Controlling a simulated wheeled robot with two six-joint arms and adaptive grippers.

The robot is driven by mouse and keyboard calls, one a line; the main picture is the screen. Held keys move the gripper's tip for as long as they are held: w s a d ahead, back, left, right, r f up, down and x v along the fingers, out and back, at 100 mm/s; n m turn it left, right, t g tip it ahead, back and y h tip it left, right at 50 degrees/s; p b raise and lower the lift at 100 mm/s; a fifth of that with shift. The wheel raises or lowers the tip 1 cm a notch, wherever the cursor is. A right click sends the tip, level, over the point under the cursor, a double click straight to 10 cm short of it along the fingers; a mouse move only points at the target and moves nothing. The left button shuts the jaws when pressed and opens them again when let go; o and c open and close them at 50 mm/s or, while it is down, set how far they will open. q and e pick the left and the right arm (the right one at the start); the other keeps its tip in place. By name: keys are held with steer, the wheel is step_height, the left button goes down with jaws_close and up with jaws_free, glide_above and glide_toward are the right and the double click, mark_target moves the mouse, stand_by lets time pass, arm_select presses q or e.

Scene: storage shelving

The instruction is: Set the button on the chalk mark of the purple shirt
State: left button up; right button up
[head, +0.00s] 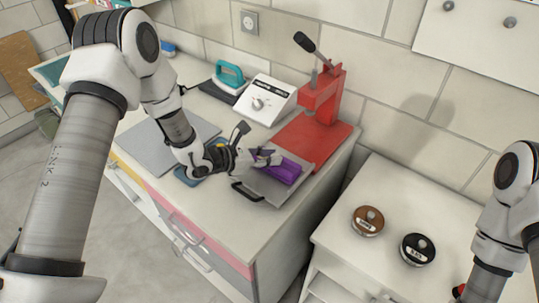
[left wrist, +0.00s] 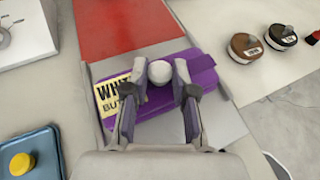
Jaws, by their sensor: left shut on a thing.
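The purple shirt (head: 288,172) lies folded on a grey metal plate (head: 270,187) in front of the red press; it also shows in the left wrist view (left wrist: 207,66). A yellow card (left wrist: 114,97) with black lettering, partly hidden, lies over its left part. My left gripper (head: 268,157) is over the shirt. In the left wrist view its fingers (left wrist: 160,78) are shut on a white round button (left wrist: 159,72), which appears above the shirt; I cannot tell whether it touches. The chalk mark is not visible. My right gripper is out of view.
The red press (head: 318,120) with its lever stands behind the plate. A white box with a dial (head: 264,102) and a teal iron (head: 230,75) are farther left. A blue tray (left wrist: 38,140) holds a yellow button (left wrist: 22,162). Brown (head: 368,220) and black (head: 417,249) tins stand on the right cabinet.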

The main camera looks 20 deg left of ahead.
arm_select(q)
steer(key=shift+f, duration=0.2)
steer(key=o, duration=0.7)
steer(key=shift+o, duration=0.2)
steer(key=shift+r, duration=0.1)
steer(key=shift+r+p, duration=0.25)
steer(key=shift+p, duration=0.1)
steer(key=b+v, duration=0.1)
steer(key=v, duration=0.1)
steer(key=shift+s+a, duration=0.25)
steer(key=shift+a, duration=0.1)
steer(key=v, duration=0.9)
steer(key=shift+b, duration=0.35)
steer(key=shift+r, duration=0.1)
